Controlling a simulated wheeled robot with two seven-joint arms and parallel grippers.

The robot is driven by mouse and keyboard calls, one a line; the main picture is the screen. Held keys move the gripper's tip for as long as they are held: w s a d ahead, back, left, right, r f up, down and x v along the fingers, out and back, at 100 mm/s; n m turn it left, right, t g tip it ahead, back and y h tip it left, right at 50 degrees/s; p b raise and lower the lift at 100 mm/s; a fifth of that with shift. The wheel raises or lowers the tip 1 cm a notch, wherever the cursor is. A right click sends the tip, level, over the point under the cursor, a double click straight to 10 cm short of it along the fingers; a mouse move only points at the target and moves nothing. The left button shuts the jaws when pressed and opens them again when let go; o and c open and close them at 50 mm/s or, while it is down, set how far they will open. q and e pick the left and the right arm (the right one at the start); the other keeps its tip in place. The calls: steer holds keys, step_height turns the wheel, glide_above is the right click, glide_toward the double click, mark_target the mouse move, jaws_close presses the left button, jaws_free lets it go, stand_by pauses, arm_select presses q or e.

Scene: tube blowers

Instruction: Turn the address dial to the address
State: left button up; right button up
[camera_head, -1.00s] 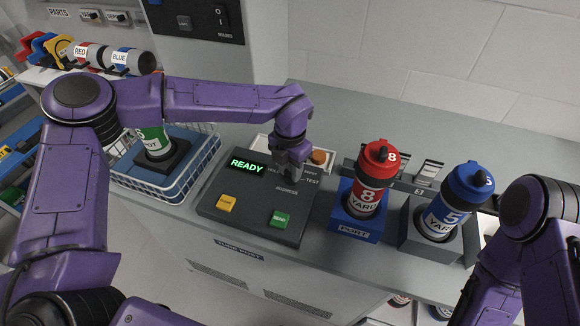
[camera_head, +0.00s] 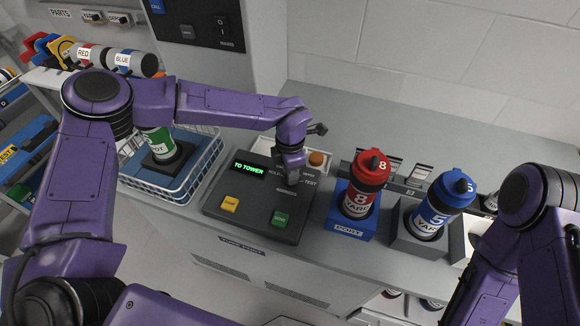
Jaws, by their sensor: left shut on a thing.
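The dark control panel (camera_head: 250,208) stands on the grey counter. Its display (camera_head: 249,169) reads "TO TOWER" in green. A yellow button (camera_head: 230,204) and a green button (camera_head: 280,218) sit on its front part. My left gripper (camera_head: 292,178) points down at the panel's upper right, above the "ADDRESS" label, and is shut on the address dial. The fingers hide the dial and its markings. My right arm shows at the right edge, but its gripper is out of the picture.
A red canister (camera_head: 366,186) stands in the blue port (camera_head: 352,222), right of the panel. A blue canister (camera_head: 440,205) stands beside it in a grey holder. A wire basket (camera_head: 203,165) with a green canister (camera_head: 157,145) is at left. An orange button (camera_head: 317,158) sits behind my gripper.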

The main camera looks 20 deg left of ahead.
arm_select(q)
steer(key=shift+w, duration=0.1)
stand_by(0.4)
steer(key=o, duration=1)
steer(key=shift+o, duration=0.2)
step_height(320, 180, up, 11)
steer(key=b, duration=0.2)
steer(key=shift+f, duration=0.15)
